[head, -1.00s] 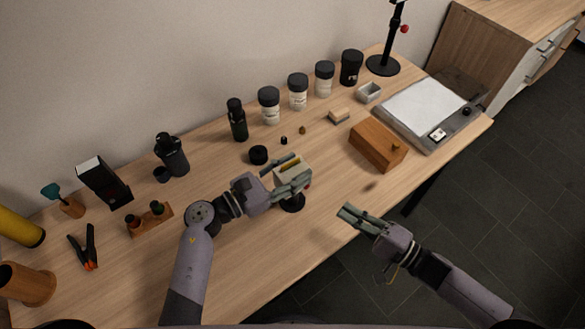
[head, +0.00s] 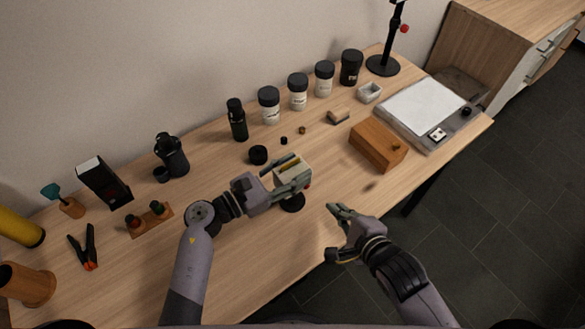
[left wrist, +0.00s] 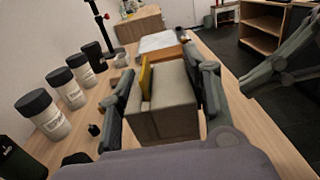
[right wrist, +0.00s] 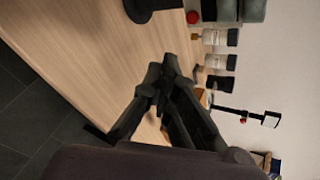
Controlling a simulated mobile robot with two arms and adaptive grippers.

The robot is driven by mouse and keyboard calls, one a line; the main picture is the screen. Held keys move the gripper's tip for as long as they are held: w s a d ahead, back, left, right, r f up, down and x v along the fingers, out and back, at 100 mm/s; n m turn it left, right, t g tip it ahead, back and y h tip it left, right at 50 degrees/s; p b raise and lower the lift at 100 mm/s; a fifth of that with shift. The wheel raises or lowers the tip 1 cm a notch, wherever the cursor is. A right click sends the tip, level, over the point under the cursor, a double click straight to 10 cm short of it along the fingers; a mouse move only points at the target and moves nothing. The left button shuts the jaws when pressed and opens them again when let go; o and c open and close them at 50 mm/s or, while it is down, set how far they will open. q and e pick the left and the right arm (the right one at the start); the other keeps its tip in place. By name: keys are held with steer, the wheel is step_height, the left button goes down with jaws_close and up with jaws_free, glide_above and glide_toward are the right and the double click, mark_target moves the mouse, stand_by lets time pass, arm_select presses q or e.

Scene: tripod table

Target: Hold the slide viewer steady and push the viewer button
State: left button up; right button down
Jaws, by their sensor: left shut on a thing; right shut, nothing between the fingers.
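The slide viewer (head: 293,170) is a beige box above a round black base (head: 292,203) on the table. A red button (head: 308,186) shows on its right-hand side, and also in the right wrist view (right wrist: 192,17). My left gripper (head: 289,174) is shut on the viewer, one finger on each side; the left wrist view shows the box (left wrist: 168,105) between the fingers, with a yellow piece (left wrist: 146,78) at its top. My right gripper (head: 336,210) is shut and empty, to the lower right of the viewer and apart from it. Its closed fingers show in the right wrist view (right wrist: 165,75).
A wooden box (head: 378,146) and a light panel (head: 422,108) are at the right. Several lidded jars (head: 298,92) line the wall side. Bare tabletop lies at the front edge near my right gripper.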

mark_target(307, 187)
steer(key=s+d+m+g+h, duration=0.1)
steer(key=s+g, duration=0.1)
steer(key=s, duration=0.2)
steer(key=w+a, duration=0.4)
steer(key=w, duration=0.3)
steer(key=shift+w+a+r, duration=0.15)
steer(key=shift+a, duration=0.25)
steer(key=shift+w+a, duration=0.1)
stand_by(1.1)
steer(key=shift+w+a, duration=0.15)
steer(key=shift+w, duration=0.1)
steer(key=shift+w, duration=0.1)
stand_by(0.4)
steer(key=shift+s+d, duration=0.25)
steer(key=shift+s, duration=0.25)
